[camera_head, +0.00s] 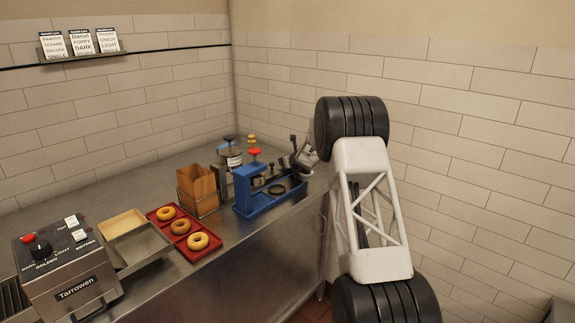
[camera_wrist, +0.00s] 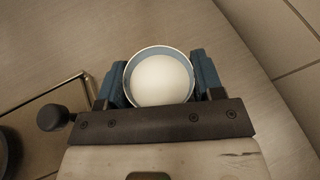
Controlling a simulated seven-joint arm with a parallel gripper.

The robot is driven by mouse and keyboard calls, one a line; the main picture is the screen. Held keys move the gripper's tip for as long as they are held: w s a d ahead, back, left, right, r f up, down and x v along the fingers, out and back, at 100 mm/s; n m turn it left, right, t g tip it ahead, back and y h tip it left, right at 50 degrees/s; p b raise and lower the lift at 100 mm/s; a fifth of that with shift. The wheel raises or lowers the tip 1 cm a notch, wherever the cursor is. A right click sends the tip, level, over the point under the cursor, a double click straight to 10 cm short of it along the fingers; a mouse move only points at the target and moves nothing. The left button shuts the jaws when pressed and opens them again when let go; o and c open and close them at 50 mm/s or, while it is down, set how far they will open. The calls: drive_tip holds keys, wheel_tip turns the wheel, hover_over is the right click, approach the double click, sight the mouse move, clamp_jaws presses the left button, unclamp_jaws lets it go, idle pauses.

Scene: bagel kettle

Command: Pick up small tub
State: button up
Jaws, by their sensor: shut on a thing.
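The small tub (camera_wrist: 160,78) is round with a blue-grey rim and a pale inside, seen from above in the wrist view. My gripper (camera_wrist: 161,82) has one blue finger on each side of the tub, shut on it. I cannot tell from this view whether the tub touches the counter. In the head view my gripper (camera_head: 299,155) is at the far right end of the counter, and the tub cannot be made out there.
A blue press-like stand (camera_head: 260,197) is just left of my gripper. Farther left are a brown box (camera_head: 197,188), a red tray (camera_head: 163,217) with bagels, a metal pan (camera_head: 138,247) and a toaster (camera_head: 65,275). Tiled walls (camera_head: 480,120) close in the corner.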

drive_tip(key=shift+r, duration=0.15)
wheel_tip(320, 180, up, 10)
idle(0.8)
drive_tip(key=shift+d, duration=0.1)
idle(0.6)
drive_tip(key=s+d+f+m+h, duration=0.1)
drive_tip(key=s+d+f, duration=0.2)
drive_tip(key=s+d, duration=0.65)
drive_tip(key=s+d+f, duration=0.3)
drive_tip(key=s+d, duration=0.5)
drive_tip(key=s, duration=0.3)
drive_tip(key=s+a+f, duration=0.3)
drive_tip(key=s+f, duration=0.3)
drive_tip(key=f, duration=0.1)
drive_tip(key=s+a+f, duration=0.4)
drive_tip(key=s+f, duration=0.2)
drive_tip(key=s, duration=0.1)
drive_tip(key=shift+f, duration=0.35)
